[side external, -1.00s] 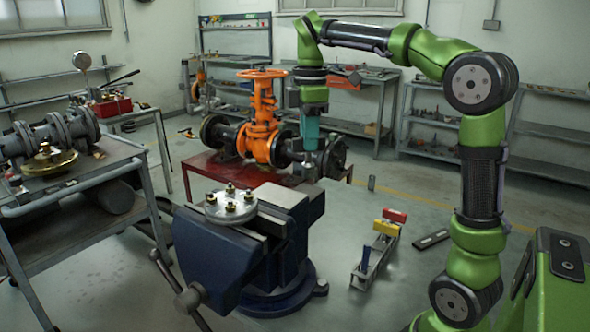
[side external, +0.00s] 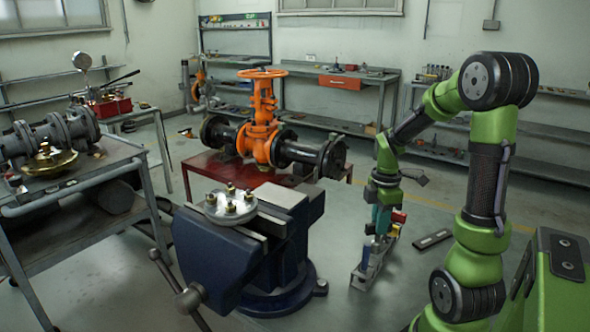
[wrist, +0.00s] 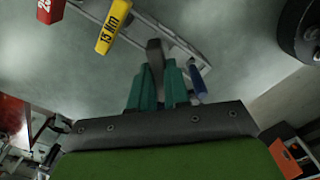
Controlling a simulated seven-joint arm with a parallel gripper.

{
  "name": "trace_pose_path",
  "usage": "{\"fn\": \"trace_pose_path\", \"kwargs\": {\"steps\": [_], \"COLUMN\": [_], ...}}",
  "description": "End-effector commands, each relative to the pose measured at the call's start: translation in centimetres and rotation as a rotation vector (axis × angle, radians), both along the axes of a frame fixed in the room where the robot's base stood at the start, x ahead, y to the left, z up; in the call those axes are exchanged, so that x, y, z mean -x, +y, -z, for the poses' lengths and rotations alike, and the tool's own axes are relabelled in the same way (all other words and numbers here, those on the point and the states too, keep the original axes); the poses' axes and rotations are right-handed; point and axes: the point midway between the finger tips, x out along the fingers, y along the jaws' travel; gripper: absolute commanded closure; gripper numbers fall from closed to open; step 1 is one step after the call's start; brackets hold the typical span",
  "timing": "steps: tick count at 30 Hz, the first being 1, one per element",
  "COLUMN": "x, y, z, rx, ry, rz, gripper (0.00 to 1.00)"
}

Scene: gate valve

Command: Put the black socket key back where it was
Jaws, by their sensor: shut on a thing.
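The key rack (side external: 362,281) is a grey bar on the bench to the right of the vise. It holds a red-handled key (side external: 399,216), a yellow key marked 15 Nm (wrist: 113,27) and a blue key (side external: 366,254). My gripper (side external: 378,232) is at the rack, pointing down. In the wrist view its teal fingers (wrist: 158,80) are shut on the black socket key (wrist: 154,54), which lines up with the rack between the yellow and blue keys. I cannot tell whether its lower end sits in a slot or above it.
The blue vise (side external: 250,250) holds a round flange (side external: 231,207) with several brass nuts. A dark flat plate (side external: 432,239) lies right of the rack. The orange gate valve (side external: 261,135) stands behind on a red table. Bench between vise and rack is clear.

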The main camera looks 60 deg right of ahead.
Motion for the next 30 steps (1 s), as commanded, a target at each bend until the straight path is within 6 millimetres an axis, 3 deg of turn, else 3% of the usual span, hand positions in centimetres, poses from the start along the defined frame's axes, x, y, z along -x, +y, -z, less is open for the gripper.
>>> {"fn": "trace_pose_path", "kwargs": {"steps": [8, 20, 21, 25, 26, 30], "x": [0.0, 0.0, 0.0, 0.0, 0.0, 0.0], "y": [0.1, 0.0, 0.1, 0.0, 0.0, 0.0], "z": [3.7, 4.2, 4.3, 4.2, 4.2, 4.2], "rx": [-0.003, 0.0, -0.001, 0.0, 0.0, 0.0], "ry": [0.001, 0.0, 0.001, 0.0, 0.0, 0.0], "rz": [0.001, 0.0, 0.0, 0.0, 0.0, 0.0], "gripper": [1.0, 1.0, 0.82, 0.62, 0.58, 0.58]}}
